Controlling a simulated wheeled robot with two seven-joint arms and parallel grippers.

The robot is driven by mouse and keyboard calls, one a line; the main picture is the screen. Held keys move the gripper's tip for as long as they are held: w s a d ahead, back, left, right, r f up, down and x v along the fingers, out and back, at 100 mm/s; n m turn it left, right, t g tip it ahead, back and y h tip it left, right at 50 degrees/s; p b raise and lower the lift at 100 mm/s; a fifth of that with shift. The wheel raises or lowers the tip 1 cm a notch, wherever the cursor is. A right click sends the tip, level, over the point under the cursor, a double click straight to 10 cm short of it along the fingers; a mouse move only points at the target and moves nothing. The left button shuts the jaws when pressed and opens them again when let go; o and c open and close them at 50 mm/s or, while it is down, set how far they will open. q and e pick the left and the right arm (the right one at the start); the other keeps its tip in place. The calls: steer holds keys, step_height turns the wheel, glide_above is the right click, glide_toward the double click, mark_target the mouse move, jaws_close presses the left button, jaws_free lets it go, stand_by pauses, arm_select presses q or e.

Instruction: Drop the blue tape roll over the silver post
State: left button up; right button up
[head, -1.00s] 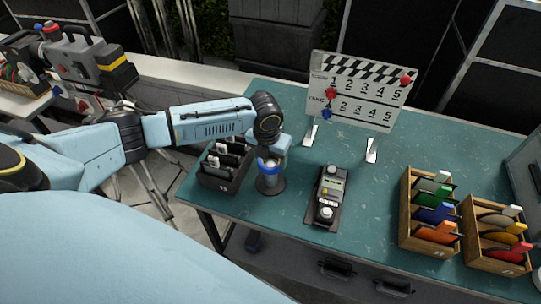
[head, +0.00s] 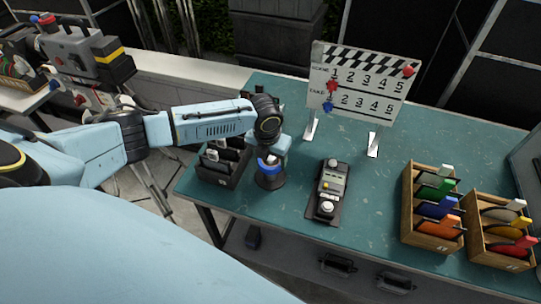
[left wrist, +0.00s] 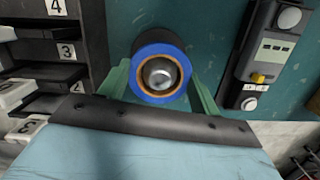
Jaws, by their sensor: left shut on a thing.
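The blue tape roll (head: 268,166) is in the jaws of my left gripper (head: 270,161), near the table's left front corner. In the left wrist view the roll (left wrist: 158,98) shows a blue rim and an orange-brown core. The rounded top of the silver post (left wrist: 160,73) shows inside the roll's hole, roughly centred. The green fingers of my left gripper (left wrist: 162,84) are shut on the roll from both sides. In the head view the roll is low, just above the dark round base (head: 270,183), and hides most of the post. My right gripper is not in view.
A black slotted tray (head: 222,172) with number tags stands close left of the post. A grey control box (head: 327,192) lies to the right. A clapperboard (head: 358,88) stands behind, and wooden marker racks (head: 432,240) are at the right.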

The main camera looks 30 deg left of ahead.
mark_target(270, 168)
arm_select(q)
steer(key=shift+f+b, duration=1.7)
steer(key=shift+f, duration=1)
steer(key=o, duration=1.1)
steer(key=shift+r, duration=0.1)
steer(key=r, duration=0.4)
steer(key=s+r, duration=0.1)
steer(key=r, duration=0.3)
steer(key=s+r, duration=0.1)
steer(key=r, duration=0.4)
steer(key=shift+d+p, duration=0.1)
steer(key=shift+p, duration=0.3)
